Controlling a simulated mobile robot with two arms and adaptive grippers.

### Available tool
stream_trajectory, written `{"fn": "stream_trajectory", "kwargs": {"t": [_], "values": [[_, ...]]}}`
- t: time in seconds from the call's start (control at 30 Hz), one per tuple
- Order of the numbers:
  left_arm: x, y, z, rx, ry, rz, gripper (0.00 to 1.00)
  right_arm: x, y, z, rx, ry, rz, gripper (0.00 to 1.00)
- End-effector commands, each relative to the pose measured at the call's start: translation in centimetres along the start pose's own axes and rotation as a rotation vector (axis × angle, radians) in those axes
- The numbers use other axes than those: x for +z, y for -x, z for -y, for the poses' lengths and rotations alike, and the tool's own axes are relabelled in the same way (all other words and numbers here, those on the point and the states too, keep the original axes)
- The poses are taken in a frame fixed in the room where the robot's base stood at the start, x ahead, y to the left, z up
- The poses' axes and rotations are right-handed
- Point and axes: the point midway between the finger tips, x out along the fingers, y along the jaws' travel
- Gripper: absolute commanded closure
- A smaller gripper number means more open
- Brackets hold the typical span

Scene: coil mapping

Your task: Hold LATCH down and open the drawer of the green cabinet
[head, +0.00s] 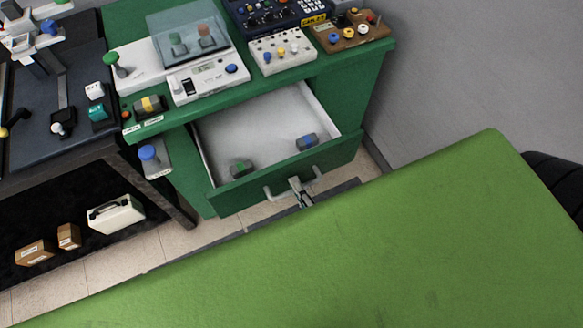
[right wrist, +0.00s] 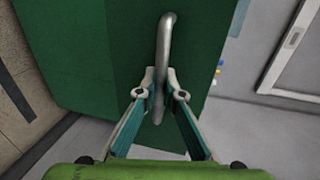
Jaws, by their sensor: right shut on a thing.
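The green cabinet (head: 187,176) stands in the middle of the head view, and its drawer (head: 276,188) is pulled well out. My right gripper (head: 306,198) is at the drawer's front handle (head: 272,194). In the right wrist view its two fingers (right wrist: 160,88) are shut on the grey bar handle (right wrist: 164,40) against the green front. A blue round button (head: 147,152) sits on a grey plate at the cabinet's left side, with nothing touching it. Small labels are near the left front corner of the top; I cannot read surely which part is LATCH. My left gripper is not in view.
Inside the drawer lie a green-marked part (head: 240,168) and a blue-marked part (head: 307,142). Instruments, including a white scale-like device (head: 208,79), crowd the cabinet top. A dark bench (head: 30,135) stands left, with a white case (head: 116,214) beneath. Floor shows right of the cabinet.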

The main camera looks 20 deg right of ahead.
Motion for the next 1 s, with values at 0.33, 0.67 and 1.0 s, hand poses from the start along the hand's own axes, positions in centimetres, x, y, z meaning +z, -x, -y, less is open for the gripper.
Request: {"fn": "stream_trajectory", "kwargs": {"t": [0.33,0.67,1.0], "values": [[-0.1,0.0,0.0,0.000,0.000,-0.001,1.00,0.1,0.8,-0.3,0.002,0.000,0.002,1.00],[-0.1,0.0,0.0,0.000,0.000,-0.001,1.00,0.1,0.7,-0.2,0.002,0.000,0.001,0.74],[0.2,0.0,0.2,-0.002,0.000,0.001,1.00,0.0,1.5,-0.2,0.002,0.001,0.002,0.74]]}}
